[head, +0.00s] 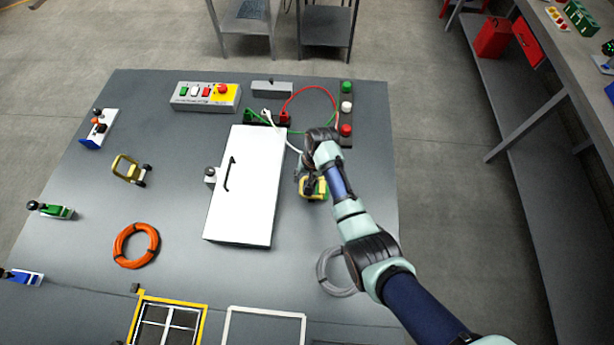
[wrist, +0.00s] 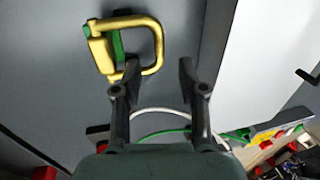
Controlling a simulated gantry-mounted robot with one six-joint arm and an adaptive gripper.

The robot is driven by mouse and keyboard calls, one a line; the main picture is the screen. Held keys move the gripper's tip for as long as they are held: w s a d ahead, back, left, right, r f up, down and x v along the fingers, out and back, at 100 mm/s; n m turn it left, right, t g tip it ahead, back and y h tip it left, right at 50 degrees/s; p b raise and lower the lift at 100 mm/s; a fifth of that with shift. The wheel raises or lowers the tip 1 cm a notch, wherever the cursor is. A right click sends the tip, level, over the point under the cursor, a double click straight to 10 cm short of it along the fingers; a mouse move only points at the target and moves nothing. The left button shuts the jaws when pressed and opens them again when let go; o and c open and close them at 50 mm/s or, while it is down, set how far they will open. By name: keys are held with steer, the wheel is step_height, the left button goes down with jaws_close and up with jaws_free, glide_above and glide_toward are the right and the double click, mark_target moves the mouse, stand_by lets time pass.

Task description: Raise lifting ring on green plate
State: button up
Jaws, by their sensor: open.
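A yellow-gold D-shaped lifting ring (wrist: 156,38) shows at the upper left of the wrist view, with a green plate (wrist: 118,45) partly hidden under it. In the head view, a bit of yellow ring (head: 308,188) shows just below my wrist, largely covered by my arm. The right fingertip is over bare grey surface, right of the ring.
A white door panel (head: 246,190) with a black handle lies left of my arm. Red, green and white cables (head: 300,100) run behind it, near a button strip (head: 346,108). A grey cable coil (head: 335,270) lies below my arm. Another yellow handle (head: 127,168) stands at left.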

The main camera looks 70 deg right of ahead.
mark_target(301, 186)
steer(key=f+b, duration=0.2)
steer(key=w+f+b, duration=0.1)
steer(key=f+b, duration=0.4)
steer(key=shift+w+a+f, duration=0.1)
steer(key=shift+w+a, duration=0.05)
jaws_close()
steer(key=shift+r, duration=0.2)
